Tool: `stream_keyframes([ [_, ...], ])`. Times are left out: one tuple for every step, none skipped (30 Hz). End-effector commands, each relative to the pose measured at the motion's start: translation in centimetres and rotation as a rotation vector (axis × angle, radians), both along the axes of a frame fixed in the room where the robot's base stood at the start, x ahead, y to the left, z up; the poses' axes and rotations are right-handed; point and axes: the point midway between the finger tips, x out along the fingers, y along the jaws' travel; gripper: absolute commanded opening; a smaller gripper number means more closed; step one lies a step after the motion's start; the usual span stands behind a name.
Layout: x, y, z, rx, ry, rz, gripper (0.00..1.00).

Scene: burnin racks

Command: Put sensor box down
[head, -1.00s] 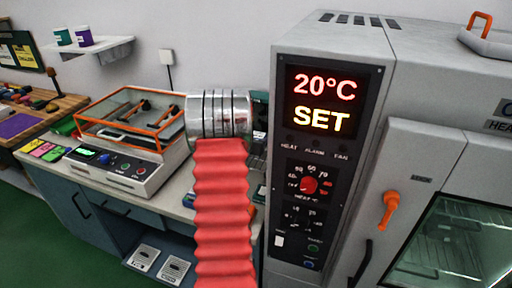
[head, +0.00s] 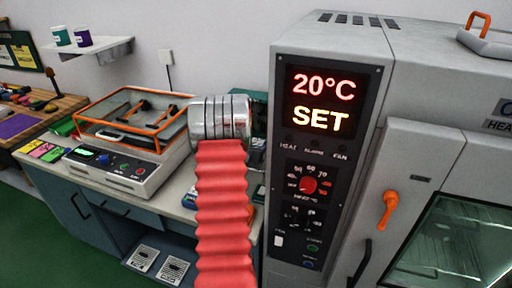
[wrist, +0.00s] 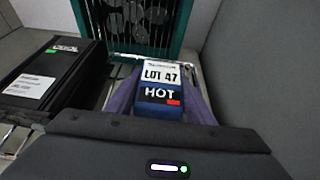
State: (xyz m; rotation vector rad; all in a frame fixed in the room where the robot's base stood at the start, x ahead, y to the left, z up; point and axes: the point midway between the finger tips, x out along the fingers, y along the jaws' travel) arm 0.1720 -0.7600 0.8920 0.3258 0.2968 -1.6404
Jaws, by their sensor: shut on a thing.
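The sensor box is a small blue box (wrist: 160,106) with a white "LOT 47" label and a dark "HOT" label with a red mark. In the wrist view it sits between the purple fingers of my gripper (wrist: 162,82), which are shut on it. Its underside is hidden, so I cannot tell whether it touches the surface below. In the head view my red-sleeved arm hides the gripper and the box.
In the wrist view a black box (wrist: 52,80) with a white label stands close on the left. A green-framed rack or grille (wrist: 178,38) is just beyond the box. In the head view a grey oven cabinet (head: 420,75) stands right of my arm, and an orange-framed machine (head: 130,150) stands left.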

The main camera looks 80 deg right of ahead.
Motion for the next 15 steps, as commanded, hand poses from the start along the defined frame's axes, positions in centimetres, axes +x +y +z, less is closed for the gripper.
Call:
stream_keyframes([
  [0.01, 0.00, -0.12, 0.001, 0.001, 0.000, 0.49],
  [0.01, 0.00, -0.09, 0.000, 0.000, 0.000, 0.51],
  [0.01, 0.01, -0.09, 0.000, 0.000, 0.000, 0.54],
  [0.01, 0.01, -0.09, 0.001, 0.000, 0.000, 0.56],
  [0.01, 0.00, -0.09, 0.001, 0.000, 0.000, 0.58],
  [0.01, 0.01, -0.08, 0.001, 0.000, 0.000, 0.61],
  [0.01, 0.01, -0.08, 0.001, 0.000, 0.000, 0.63],
  [0.01, 0.01, -0.08, 0.001, 0.000, 0.000, 0.65],
  [0.01, 0.01, -0.08, 0.001, 0.000, 0.000, 0.67],
  [0.01, 0.01, -0.07, 0.001, 0.000, 0.000, 0.67],
  [0.01, 0.01, -0.07, 0.001, 0.000, 0.000, 0.67],
  [0.01, 0.01, -0.07, 0.000, 0.000, 0.000, 0.67],
  [0.01, 0.01, -0.07, 0.000, 0.000, 0.000, 0.67],
  [0.01, 0.01, -0.07, 0.000, 0.000, 0.000, 0.67],
  [0.01, 0.01, -0.06, 0.000, 0.000, 0.000, 0.67],
])
